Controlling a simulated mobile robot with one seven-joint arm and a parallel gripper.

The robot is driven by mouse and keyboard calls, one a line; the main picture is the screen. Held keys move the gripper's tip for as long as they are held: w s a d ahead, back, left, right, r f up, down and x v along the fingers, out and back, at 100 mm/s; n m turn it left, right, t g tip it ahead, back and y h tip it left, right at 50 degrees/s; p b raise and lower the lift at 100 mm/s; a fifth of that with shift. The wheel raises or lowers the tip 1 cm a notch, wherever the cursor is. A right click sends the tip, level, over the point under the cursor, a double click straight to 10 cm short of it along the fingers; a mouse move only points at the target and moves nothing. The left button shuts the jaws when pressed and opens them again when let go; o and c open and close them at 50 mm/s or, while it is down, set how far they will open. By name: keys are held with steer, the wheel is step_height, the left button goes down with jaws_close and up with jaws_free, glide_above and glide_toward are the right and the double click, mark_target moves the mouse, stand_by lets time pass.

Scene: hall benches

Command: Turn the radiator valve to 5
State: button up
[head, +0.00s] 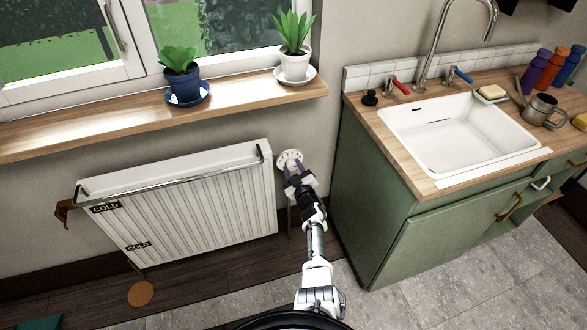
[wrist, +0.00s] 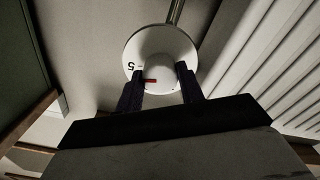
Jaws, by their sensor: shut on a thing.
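The white radiator valve (head: 289,157) is at the upper right corner of the white radiator (head: 190,205). In the wrist view the valve shows as a round white dial (wrist: 160,45) with a black 5 on its left part and a red mark on the knob (wrist: 160,75) in front. The red mark sits below the 5, a little apart from it. My gripper (head: 293,172) reaches up to the valve; in the wrist view its two dark fingers (wrist: 160,85) are shut on the knob, one on each side. Other numbers on the dial are hidden or too faint to read.
The green sink cabinet (head: 375,205) stands close to the right of my arm. A wooden sill (head: 235,97) with two potted plants runs above the radiator. Two COLD labels (head: 105,209) are on the radiator. An orange disc (head: 140,294) lies on the floor.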

stand_by(0.4)
steer(key=o, duration=1)
steer(key=p+v, duration=0.5)
steer(key=v, duration=0.8)
steer(key=shift+s+d, duration=0.1)
steer(key=shift+s, duration=0.25)
